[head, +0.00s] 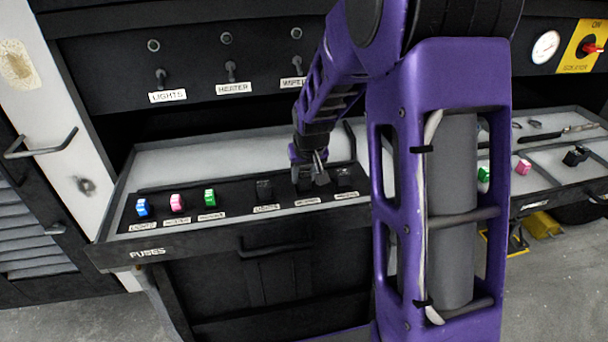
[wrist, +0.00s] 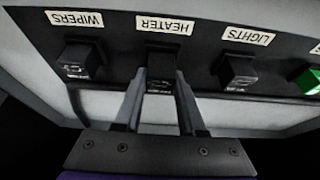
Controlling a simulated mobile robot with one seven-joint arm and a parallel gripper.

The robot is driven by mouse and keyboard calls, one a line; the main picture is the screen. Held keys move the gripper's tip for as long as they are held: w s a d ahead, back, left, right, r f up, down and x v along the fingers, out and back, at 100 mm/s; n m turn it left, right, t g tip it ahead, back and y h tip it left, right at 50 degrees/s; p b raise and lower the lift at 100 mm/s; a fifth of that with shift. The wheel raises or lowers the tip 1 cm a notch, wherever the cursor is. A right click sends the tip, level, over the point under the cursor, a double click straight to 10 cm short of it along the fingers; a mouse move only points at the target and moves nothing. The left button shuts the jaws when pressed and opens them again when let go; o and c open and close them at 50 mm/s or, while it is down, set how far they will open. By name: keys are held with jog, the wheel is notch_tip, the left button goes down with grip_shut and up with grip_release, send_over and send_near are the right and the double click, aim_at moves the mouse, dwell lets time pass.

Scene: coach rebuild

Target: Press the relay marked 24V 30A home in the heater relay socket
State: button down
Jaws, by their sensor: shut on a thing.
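The heater relay (wrist: 161,80) is a black block at the label HEATER in the wrist view, between the other two relays. My gripper (wrist: 160,76) is shut on it, with one finger on each side. Its print is too small to read, and I cannot tell how deep it sits in its socket. The heater socket itself is hidden beneath it. In the head view my gripper (head: 310,176) is over the middle place of the relay row and hides much of it.
Black relays stand at LIGHTS (wrist: 238,68) and WIPERS (wrist: 80,60), close on either side. Blue (head: 142,207), pink (head: 177,203) and green (head: 209,197) fuses stand farther left in the drawer. A right-hand tray (head: 560,178) holds loose parts and tools.

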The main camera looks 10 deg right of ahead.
jog(key=shift+f+b, duration=0.4)
jog(key=shift+f, duration=0.1)
dwell(0.5)
grip_release()
dwell(0.5)
jog(key=shift+r, duration=0.15)
jog(key=shift+r+p, duration=2.3)
jog(key=shift+r, duration=1.15)
